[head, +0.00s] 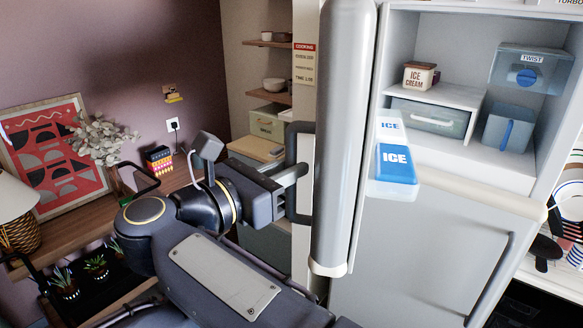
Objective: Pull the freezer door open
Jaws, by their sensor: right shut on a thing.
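The freezer door (343,140) stands swung open, seen nearly edge-on, with its inner side facing right. Its dark vertical handle (290,143) is on the outer, left side. My right gripper (293,176) is at the handle from the left and shut on it; the fingertips are partly hidden. The open freezer compartment (400,45) shows an ice cream tub (419,76), a drawer (428,118) and blue boxes (508,130). Ice packs (396,165) sit at the inner side of the door. My left gripper is out of view.
A lower door (430,250) with its own handle (492,275) is closed below the compartment. At left, a wooden counter (60,232) holds plants, a lamp and a framed picture (52,150). Wall shelves (268,95) stand behind the door. Dishes (570,215) are at right.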

